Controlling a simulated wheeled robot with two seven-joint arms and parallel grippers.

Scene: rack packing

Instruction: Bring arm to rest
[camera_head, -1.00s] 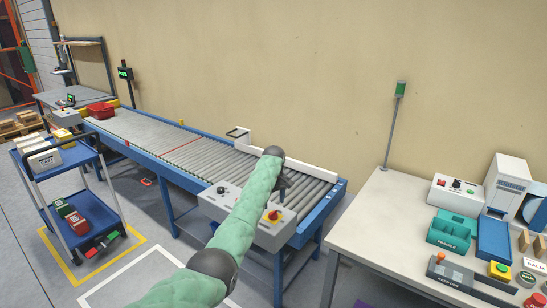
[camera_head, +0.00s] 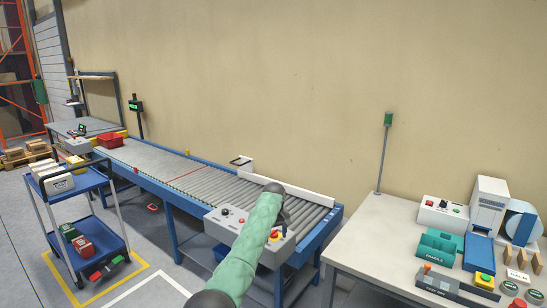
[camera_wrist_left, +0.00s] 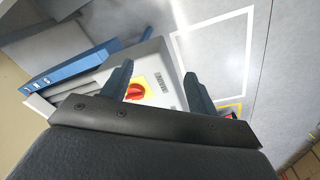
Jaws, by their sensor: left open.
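My left arm (camera_head: 250,248), in a green sleeve, comes in from the bottom of the head view and reaches over the control box at the conveyor's near end. My left gripper (camera_head: 283,212) is mostly hidden behind the dark wrist there. In the left wrist view its two dark fingers (camera_wrist_left: 158,88) stand apart with nothing between them. Beyond the fingers shows the grey control box (camera_wrist_left: 155,62) with a red rotary switch (camera_wrist_left: 137,91) on a yellow plate. I cannot tell from these views how far the fingers are from the box. My right gripper is not in view.
The roller conveyor (camera_head: 215,183) runs back along the wall. A white table (camera_head: 375,235) at right carries a teal bin (camera_head: 437,246) and button boxes. A blue cart (camera_head: 88,185) stands at left. Floor between cart and conveyor looks clear.

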